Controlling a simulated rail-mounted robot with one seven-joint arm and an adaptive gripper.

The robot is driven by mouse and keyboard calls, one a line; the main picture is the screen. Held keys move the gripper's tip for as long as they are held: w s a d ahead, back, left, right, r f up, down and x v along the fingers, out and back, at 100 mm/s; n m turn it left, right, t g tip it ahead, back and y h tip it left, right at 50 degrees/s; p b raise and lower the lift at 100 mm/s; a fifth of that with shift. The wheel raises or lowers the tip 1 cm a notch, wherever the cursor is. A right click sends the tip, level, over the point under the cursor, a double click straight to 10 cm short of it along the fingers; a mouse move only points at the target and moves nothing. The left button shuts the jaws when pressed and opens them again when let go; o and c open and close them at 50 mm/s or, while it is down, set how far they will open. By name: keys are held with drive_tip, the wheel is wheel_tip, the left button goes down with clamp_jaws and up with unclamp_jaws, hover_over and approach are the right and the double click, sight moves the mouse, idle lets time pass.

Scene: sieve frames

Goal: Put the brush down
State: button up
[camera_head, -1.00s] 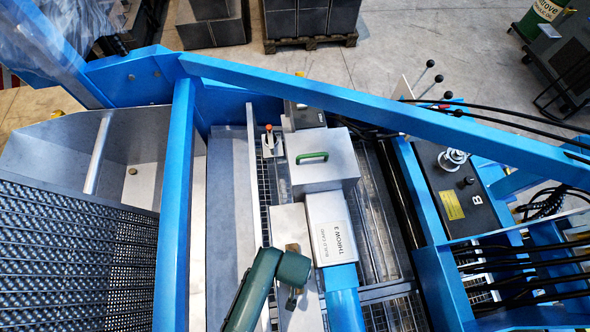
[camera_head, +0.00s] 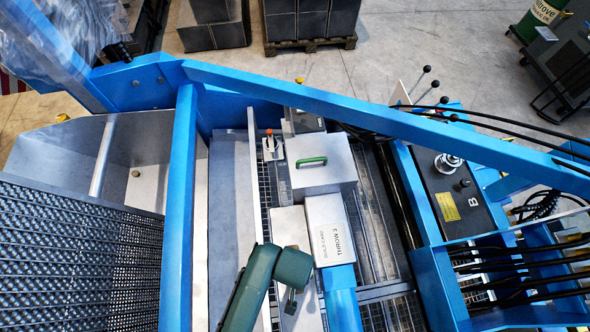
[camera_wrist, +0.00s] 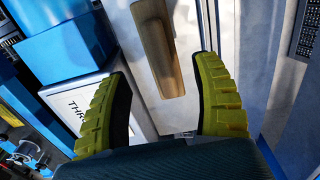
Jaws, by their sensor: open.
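In the wrist view my gripper (camera_wrist: 162,72) has its two yellow-green ridged fingers spread apart. The brush (camera_wrist: 160,45) shows as a long, tan wooden piece between and beyond the fingertips, with a gap on each side. It lies along a pale metal surface (camera_wrist: 210,25); whether it rests fully on it cannot be told. In the head view my dark green wrist hangs over the machine at the bottom middle, and the fingers and brush cannot be made out.
A white labelled box (camera_head: 331,230) stands beside my wrist, with a blue part (camera_head: 342,300) below it. A long blue beam (camera_head: 380,115) crosses above the machine. A perforated screen (camera_head: 70,255) lies at left.

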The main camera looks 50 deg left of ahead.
wheel_tip(320, 180, up, 2)
drive_tip(key=shift+r, duration=0.15)
drive_tip(key=w+d+r+m+t+y, duration=0.1)
drive_tip(key=w+d+r+m+t, duration=0.15)
drive_tip(key=w+r+t, duration=0.7)
drive_tip(key=w+d+r+m+t+y, duration=0.1)
drive_tip(key=w+r+m+t, duration=0.25)
drive_tip(key=w+r, duration=1.35)
drive_tip(key=s+d+r+m+t+h, duration=0.1)
drive_tip(key=s+d+r+t, duration=0.2)
drive_tip(key=r, duration=0.8)
drive_tip(key=s+d+r+m+t, duration=0.2)
drive_tip(key=s+d+r+t, duration=0.1)
drive_tip(key=r, duration=0.7)
drive_tip(key=s+d+r+m+t+h, duration=0.1)
drive_tip(key=s+d+r+m+t, duration=0.1)
drive_tip(key=r, duration=0.9)
drive_tip(key=shift+s+d+r+t+h, duration=0.3)
drive_tip(key=shift+s+d+t, duration=0.2)
drive_tip(key=shift+s+d, duration=0.35)
drive_tip(key=shift+w+d, duration=0.1)
drive_tip(key=shift+w, duration=0.05)
